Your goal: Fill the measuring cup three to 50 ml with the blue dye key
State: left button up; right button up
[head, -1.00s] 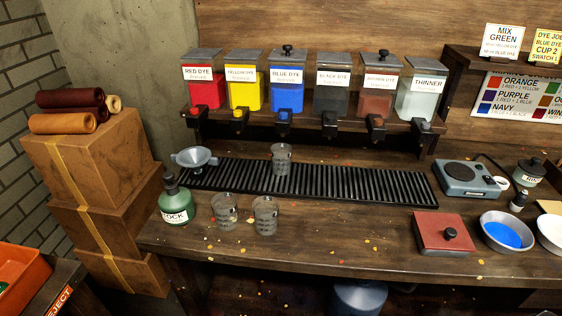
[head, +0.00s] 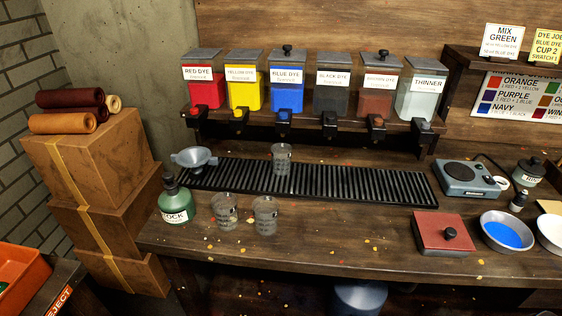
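The blue dye dispenser (head: 287,97) stands on the shelf between the yellow and black ones, with its blue key (head: 284,117) at the front. A clear measuring cup (head: 282,159) stands on the black ribbed drip tray (head: 360,184) below the blue dispenser. Two more clear cups, a left one (head: 225,212) and a right one (head: 265,215), stand on the bench in front of the tray. No dye is visible in any of the cups. I cannot read which cup is number three. Neither of my grippers is in view.
Red (head: 205,92), yellow (head: 244,92), black, brown and thinner dispensers line the shelf. A funnel (head: 194,160) and green stock bottle (head: 176,200) are at left. A scale (head: 468,180), red pad (head: 442,234) and blue-filled bowl (head: 506,233) are at right. The bench's middle front is clear.

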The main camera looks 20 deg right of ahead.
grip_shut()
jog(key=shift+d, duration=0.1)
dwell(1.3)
